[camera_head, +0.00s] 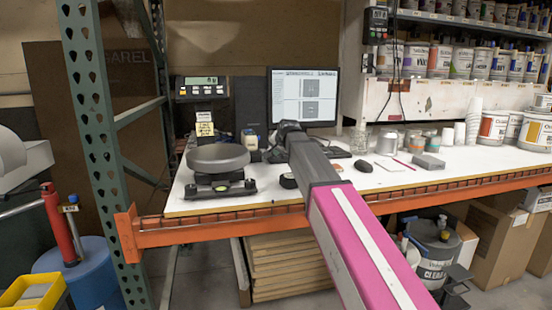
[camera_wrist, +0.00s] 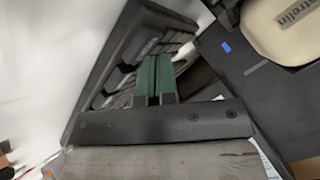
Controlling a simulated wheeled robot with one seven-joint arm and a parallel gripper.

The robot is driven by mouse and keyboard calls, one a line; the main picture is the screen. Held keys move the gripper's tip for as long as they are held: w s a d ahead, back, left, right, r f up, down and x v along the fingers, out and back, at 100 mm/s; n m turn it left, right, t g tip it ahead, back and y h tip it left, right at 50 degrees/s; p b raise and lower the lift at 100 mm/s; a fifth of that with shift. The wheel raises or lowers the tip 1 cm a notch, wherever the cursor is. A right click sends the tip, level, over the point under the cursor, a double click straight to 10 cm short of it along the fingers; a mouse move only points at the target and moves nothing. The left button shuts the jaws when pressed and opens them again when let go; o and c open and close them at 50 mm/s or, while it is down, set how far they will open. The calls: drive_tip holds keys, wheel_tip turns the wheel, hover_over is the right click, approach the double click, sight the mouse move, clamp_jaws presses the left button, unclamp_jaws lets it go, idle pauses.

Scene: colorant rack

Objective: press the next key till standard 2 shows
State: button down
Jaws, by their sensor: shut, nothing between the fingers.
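My gripper (camera_wrist: 156,60) is shut and empty, its two green fingers side by side. In the wrist view the fingers overlap a dark panel with rows of keys (camera_wrist: 118,72), which looks like the keyboard; I cannot tell if they touch it. In the head view the keyboard (camera_head: 336,152) shows partly, behind my arm. The fingers are hidden there; my dark wrist (camera_head: 290,132) is in front of the monitor's (camera_head: 304,92) lower left. The monitor is lit and shows two grey patches; its text is too small to read. Key labels are also unreadable.
A scale with a round pan (camera_head: 217,157) stands left of my arm, with a lit indicator (camera_head: 201,86) behind. A small beige-topped device (camera_head: 250,138) is beside my wrist. A mouse (camera_head: 363,166), cups and cans stand at the right. A green post (camera_head: 100,140) borders the left.

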idle(0.4)
drive_tip(key=shift+r, duration=0.7)
drive_tip(key=shift+r, duration=0.15)
drive_tip(key=shift+r, duration=2.35)
